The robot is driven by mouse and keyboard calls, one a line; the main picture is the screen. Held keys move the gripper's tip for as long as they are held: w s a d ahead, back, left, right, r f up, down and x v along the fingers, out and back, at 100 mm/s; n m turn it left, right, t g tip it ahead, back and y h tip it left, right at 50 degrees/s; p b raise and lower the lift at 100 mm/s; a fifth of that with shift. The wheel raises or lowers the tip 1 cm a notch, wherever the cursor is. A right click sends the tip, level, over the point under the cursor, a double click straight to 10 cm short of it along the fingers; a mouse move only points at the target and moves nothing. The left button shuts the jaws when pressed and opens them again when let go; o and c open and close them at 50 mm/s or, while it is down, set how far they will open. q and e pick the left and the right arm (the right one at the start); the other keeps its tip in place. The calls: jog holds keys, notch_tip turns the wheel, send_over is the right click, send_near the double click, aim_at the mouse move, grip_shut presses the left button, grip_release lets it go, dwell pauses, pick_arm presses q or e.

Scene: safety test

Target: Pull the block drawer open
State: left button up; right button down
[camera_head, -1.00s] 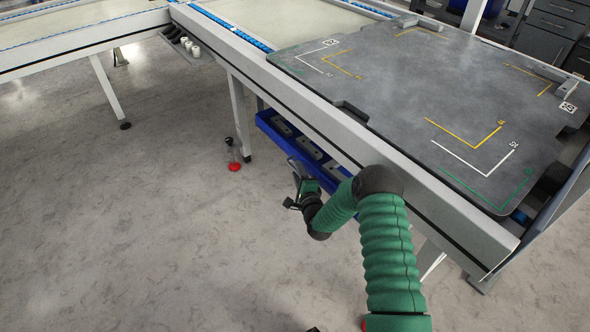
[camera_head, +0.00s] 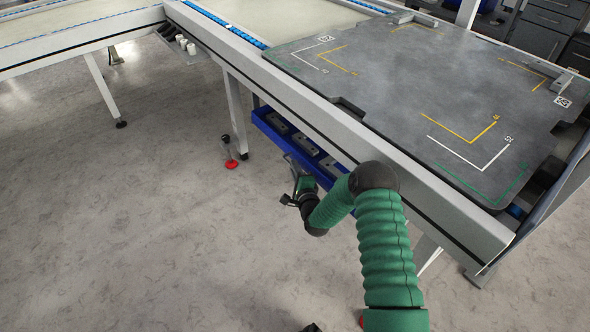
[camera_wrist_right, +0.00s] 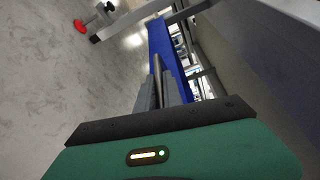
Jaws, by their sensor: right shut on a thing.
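The blue drawer (camera_head: 265,127) juts out from under the front edge of the workbench. Several grey blocks (camera_head: 277,122) lie in it. My right gripper (camera_head: 291,164) is at the drawer's front wall, and its arm hides the drawer's right part. In the right wrist view the blue drawer wall (camera_wrist_right: 164,45) runs away from the fingers (camera_wrist_right: 158,62). The fingers are close together and shut on the drawer's edge; the exact contact is hard to see. My left gripper is not in view.
The workbench (camera_head: 300,98) carries a grey plate (camera_head: 400,90) with yellow, white and green corner marks. A table leg (camera_head: 235,115) and a red foot (camera_head: 231,164) stand left of the drawer. The floor (camera_head: 140,230) in front is clear.

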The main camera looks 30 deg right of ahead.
jog(key=shift+s+a+f, duration=0.1)
jog(key=shift+s+f, duration=0.05)
jog(key=shift+f, duration=0.1)
dwell(0.6)
